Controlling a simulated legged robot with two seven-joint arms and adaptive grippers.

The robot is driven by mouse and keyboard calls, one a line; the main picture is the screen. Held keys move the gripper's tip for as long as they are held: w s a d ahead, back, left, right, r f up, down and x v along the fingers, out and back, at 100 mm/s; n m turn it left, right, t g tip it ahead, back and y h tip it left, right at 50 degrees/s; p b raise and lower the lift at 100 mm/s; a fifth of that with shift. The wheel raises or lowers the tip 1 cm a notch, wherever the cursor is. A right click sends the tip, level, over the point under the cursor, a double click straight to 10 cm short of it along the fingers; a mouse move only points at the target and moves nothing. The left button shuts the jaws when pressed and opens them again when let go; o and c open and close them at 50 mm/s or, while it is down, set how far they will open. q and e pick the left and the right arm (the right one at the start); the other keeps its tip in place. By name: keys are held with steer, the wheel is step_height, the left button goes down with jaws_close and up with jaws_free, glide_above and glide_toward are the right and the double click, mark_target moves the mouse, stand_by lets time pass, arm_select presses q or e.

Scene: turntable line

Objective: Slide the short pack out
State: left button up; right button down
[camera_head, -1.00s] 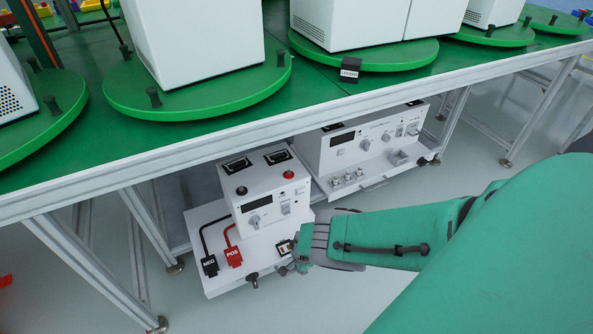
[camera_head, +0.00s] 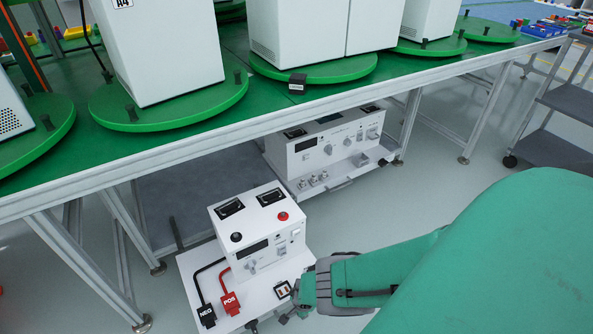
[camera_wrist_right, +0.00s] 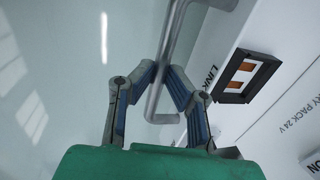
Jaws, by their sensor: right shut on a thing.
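The short pack (camera_head: 262,228) is a white box on a white tray (camera_head: 205,270), standing out from under the bench in the head view. It has a black and a red terminal on top, and NEG and POS plugs lie on the tray. My right gripper (camera_wrist_right: 168,78) is shut on the metal bar handle (camera_wrist_right: 170,50) at the tray's front. In the head view my right gripper (camera_head: 288,314) is at the tray's near right corner, its fingers partly hidden. A black LINK holder (camera_wrist_right: 247,76) with orange parts sits beside the handle. My left gripper is out of view.
A longer white pack (camera_head: 328,150) sits under the bench behind and to the right. The bench edge (camera_head: 300,122) and its legs (camera_head: 95,270) stand close by. Bare grey shelf (camera_head: 190,190) lies behind the short pack. A dark cart (camera_head: 565,150) is far right. Floor between is clear.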

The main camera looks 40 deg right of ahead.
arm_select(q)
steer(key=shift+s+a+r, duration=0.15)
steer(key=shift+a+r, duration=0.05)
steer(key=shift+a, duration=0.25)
arm_select(e)
steer(key=shift+s+a+r, duration=0.2)
steer(key=shift+s+a, duration=0.3)
steer(key=shift+a, duration=0.05)
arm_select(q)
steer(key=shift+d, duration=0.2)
arm_select(e)
steer(key=shift+d, duration=0.1)
steer(key=c, duration=1.6)
jaws_free()
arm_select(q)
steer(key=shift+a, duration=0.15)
arm_select(e)
steer(key=shift+s, duration=0.15)
steer(key=shift+s, duration=0.1)
steer(key=shift+d+f, duration=0.1)
steer(key=shift+d, duration=0.1)
